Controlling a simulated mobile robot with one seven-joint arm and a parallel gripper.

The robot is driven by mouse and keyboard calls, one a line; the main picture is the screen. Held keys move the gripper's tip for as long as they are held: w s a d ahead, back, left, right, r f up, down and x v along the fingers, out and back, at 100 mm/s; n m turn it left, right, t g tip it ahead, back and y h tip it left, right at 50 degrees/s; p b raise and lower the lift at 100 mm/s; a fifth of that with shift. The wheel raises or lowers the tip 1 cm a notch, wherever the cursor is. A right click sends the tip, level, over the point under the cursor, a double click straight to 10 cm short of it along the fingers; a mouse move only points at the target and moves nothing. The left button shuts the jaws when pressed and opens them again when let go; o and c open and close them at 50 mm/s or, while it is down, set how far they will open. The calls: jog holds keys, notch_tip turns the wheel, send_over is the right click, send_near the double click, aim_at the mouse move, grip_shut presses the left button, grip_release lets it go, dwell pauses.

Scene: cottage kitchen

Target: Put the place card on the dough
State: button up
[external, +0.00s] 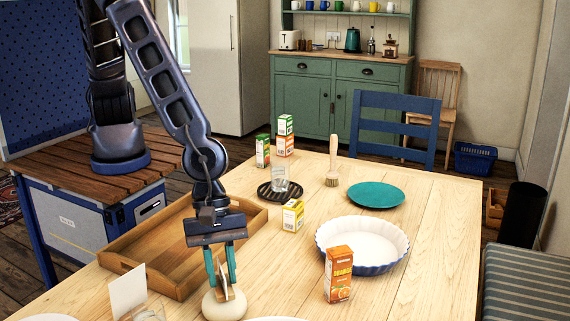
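The dough (224,308) is a pale, rounded lump on the table near the bottom edge of the external view. My gripper (224,278) points down just above it, with its two teal fingers on either side of a small, thin tan and whitish piece, which looks like the place card (222,282). The card is upright between the fingers, and its lower edge is at the top of the dough. I cannot tell whether it bears on the dough.
A white upright card (128,291) and a glass (149,312) are at lower left. A wooden tray (158,279) lies left of my gripper. An orange carton (338,274) and a white and blue dish (362,244) stand to the right. A yellow carton (292,215) is behind.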

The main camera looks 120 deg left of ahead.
jog(key=v, duration=1.2)
jog(key=s+a+r+m+h, duration=0.1)
jog(key=s+a+r+m, duration=1.25)
jog(key=a+r, duration=0.45)
jog(key=s+a+r+m+y, duration=0.1)
jog(key=s+a+r+m, duration=0.1)
jog(key=s+a+m, duration=0.2)
jog(key=s+a+r+m+t+y, duration=0.1)
jog(key=s+a+m, duration=0.3)
jog(key=s, duration=0.7)
jog(key=s+a+r+m+y, duration=0.2)
jog(key=s+a+r+m, duration=0.1)
jog(key=s, duration=0.5)
jog(key=shift+s+a+r+m, duration=0.2)
jog(key=shift+a+m, duration=0.65)
jog(key=shift+m, duration=0.4)
